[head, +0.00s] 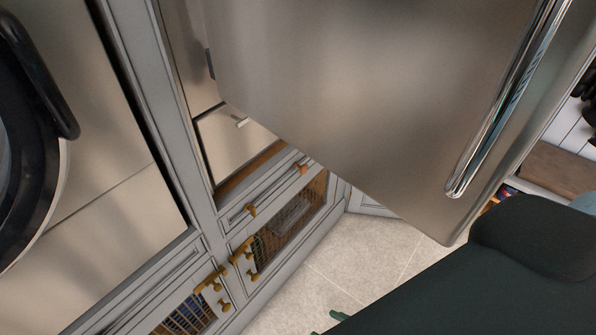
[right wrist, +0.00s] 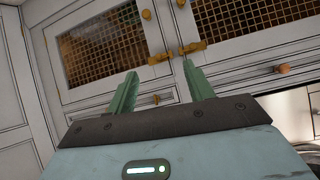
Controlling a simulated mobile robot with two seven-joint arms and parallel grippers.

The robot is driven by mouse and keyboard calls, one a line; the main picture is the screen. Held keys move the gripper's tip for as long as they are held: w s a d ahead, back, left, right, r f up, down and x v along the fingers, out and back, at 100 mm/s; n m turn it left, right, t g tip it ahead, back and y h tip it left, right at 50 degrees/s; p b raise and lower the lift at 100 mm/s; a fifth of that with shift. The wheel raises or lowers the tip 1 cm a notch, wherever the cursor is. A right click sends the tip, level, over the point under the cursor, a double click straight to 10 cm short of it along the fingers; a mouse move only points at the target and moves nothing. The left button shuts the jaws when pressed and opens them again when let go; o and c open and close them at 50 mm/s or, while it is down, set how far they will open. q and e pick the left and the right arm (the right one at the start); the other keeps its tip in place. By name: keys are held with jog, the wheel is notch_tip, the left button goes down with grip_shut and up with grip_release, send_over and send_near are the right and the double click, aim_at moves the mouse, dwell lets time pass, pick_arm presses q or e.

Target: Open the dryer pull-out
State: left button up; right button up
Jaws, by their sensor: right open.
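A steel machine with a dark-rimmed round door (head: 40,130), which looks like a washer or dryer, stands at the left in the head view. A narrow grey pull-out front (head: 130,305) runs beneath it and looks shut. A second narrow front (head: 275,190) with brass knobs lies to its right and also looks shut. I cannot tell for certain which is the dryer pull-out. My right gripper (right wrist: 160,85) is open and empty, its green fingers apart before the cabinet fronts. Only green fingertip parts show at the bottom of the head view. My left gripper is out of view.
A large steel door (head: 370,90) with a long handle (head: 508,100) hangs across the head view. Mesh-front doors (right wrist: 245,15) with a brass latch (right wrist: 192,47) are beyond my fingers. Bare tiled floor (head: 355,270) lies in front of the cabinets.

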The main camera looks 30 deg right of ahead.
jog(key=w+d+f+n+t+y+b, duration=0.1)
jog(key=w+d+f+n+b, duration=0.3)
jog(key=w, duration=0.6)
jog(key=w+d+f+m+t+y+b, duration=0.1)
jog(key=w+d+t+y+b, duration=0.1)
jog(key=w+b, duration=0.65)
pick_arm(q)
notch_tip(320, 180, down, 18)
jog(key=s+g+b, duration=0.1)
jog(key=b, duration=0.5)
jog(key=shift+b, duration=0.35)
pick_arm(e)
jog(key=w+d+r+t, duration=0.1)
jog(key=w+d+r, duration=0.4)
jog(key=w+d, duration=0.2)
jog(key=w+d+r+n+t, duration=0.1)
jog(key=w+d+r, duration=0.4)
jog(key=w, duration=0.6)
jog(key=shift+d+r+t, duration=0.3)
jog(key=shift+d+t, duration=0.4)
jog(key=shift+d, duration=0.3)
